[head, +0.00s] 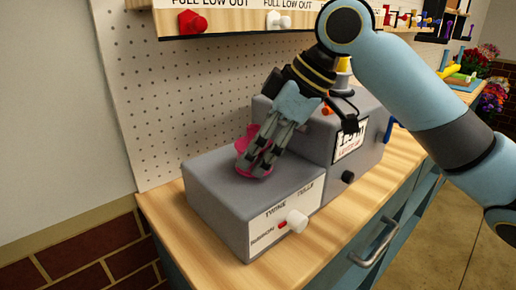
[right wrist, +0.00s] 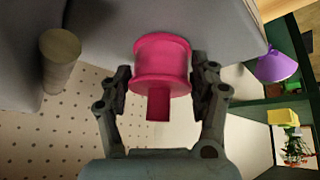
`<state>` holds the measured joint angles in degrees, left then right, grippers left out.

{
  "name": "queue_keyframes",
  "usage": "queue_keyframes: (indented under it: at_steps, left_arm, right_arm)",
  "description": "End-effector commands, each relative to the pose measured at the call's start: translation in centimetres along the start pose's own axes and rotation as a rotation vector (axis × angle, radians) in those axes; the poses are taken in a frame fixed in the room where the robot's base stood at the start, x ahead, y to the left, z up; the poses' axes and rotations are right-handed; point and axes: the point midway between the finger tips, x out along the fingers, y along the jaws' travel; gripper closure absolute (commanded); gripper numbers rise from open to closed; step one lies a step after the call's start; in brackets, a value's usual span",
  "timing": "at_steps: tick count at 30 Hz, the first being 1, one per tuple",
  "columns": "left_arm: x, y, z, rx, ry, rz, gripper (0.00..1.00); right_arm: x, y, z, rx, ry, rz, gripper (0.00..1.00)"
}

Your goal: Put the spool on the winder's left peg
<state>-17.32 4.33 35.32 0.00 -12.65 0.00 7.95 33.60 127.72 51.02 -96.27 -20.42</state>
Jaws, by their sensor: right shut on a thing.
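The pink spool (head: 243,148) is at the top of the low left step of the grey winder (head: 215,192). My right gripper (head: 258,160) reaches down from the upper right and is shut on the spool. In the right wrist view the spool (right wrist: 162,62) sits between the two fingers, with a pink strip hanging from it. The spool's lower end is close to the step's top; I cannot tell whether it touches. My left gripper is not in view.
The winder's taller right step carries a sign (head: 350,139) and a black knob (head: 348,177). A white knob (head: 297,221) sticks out in front. A pegboard (head: 170,110) stands behind. A beige cylinder (right wrist: 60,58) shows in the right wrist view. Wooden worktop (head: 165,222) is bare at left.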

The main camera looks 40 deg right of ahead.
Motion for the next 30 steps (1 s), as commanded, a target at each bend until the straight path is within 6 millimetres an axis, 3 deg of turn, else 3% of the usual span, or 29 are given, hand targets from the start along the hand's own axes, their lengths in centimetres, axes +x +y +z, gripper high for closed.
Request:
queue_keyframes:
  at_steps: [9, 10, 15, 25, 30]
  left_arm:
    - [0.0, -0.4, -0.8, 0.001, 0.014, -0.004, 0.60]
    - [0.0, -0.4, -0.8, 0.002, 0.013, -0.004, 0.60]
    - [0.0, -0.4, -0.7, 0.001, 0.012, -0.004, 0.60]
    - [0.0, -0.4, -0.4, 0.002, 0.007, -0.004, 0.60]
    - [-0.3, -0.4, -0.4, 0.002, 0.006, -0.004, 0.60]
  right_arm:
    - [0.2, 0.0, 0.1, 0.000, 0.001, 0.001, 0.73]
    - [0.2, 0.0, 0.1, 0.000, 0.001, 0.002, 0.38]
    - [0.2, 0.0, 0.1, -0.001, 0.001, 0.002, 0.16]
    - [0.0, 0.1, 0.0, -0.002, 0.001, 0.002, 0.14]
    - [-1.8, 0.2, 0.0, -0.005, -0.002, 0.007, 0.14]
